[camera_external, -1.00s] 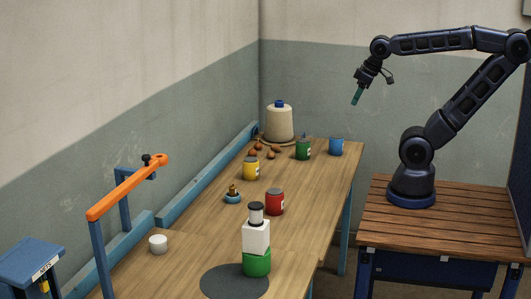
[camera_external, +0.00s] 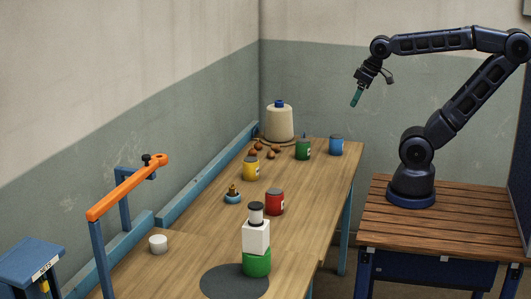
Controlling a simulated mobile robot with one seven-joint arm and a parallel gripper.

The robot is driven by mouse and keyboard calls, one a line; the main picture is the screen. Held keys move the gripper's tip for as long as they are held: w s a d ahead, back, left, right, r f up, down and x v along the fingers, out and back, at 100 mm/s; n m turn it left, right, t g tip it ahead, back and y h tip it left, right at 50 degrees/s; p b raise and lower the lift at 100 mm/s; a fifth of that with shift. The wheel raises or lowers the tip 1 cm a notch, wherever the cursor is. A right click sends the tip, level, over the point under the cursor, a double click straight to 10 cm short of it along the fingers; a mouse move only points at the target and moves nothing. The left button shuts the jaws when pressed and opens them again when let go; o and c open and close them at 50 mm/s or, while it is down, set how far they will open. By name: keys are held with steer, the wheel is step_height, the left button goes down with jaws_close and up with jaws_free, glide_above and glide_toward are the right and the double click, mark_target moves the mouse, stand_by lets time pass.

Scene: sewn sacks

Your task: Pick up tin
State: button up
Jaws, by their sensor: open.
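Several tins stand upright on the wooden table (camera_external: 312,208). A green tin (camera_external: 303,150) and a blue tin (camera_external: 336,146) are at the far right end. A yellow tin (camera_external: 251,169) stands at the middle left, and a red tin (camera_external: 275,202) stands nearer. Which tin the task names is not clear. My gripper (camera_external: 356,98) hangs in the air above and to the right of the table's far end, apart from every tin. It is open, with its green tips pointing down.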

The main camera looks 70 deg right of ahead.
steer(key=w+a+f+m+t+y, duration=0.2)
steer(key=w+a+f+t, duration=0.15)
steer(key=w+a, duration=0.8)
steer(key=w+a+f+m+t+y, duration=0.15)
steer(key=w+a+f, duration=0.35)
steer(key=w+a, duration=0.65)
steer(key=m+h, duration=0.6)
steer(key=h, duration=0.8)
glide_toward(274, 191)
steer(key=d, duration=0.2)
steer(key=shift+n+t, duration=0.25)
steer(key=shift+t, duration=0.15)
steer(key=x, duration=0.4)
steer(key=shift+f, duration=0.45)
steer(key=shift+w+a+x, duration=0.1)
steer(key=shift+a+x, duration=0.05)
steer(key=shift+x, duration=1.45)
steer(key=shift+w+a+x, duration=0.1)
steer(key=shift+a+x, duration=0.05)
steer(key=shift+x, duration=1.4)
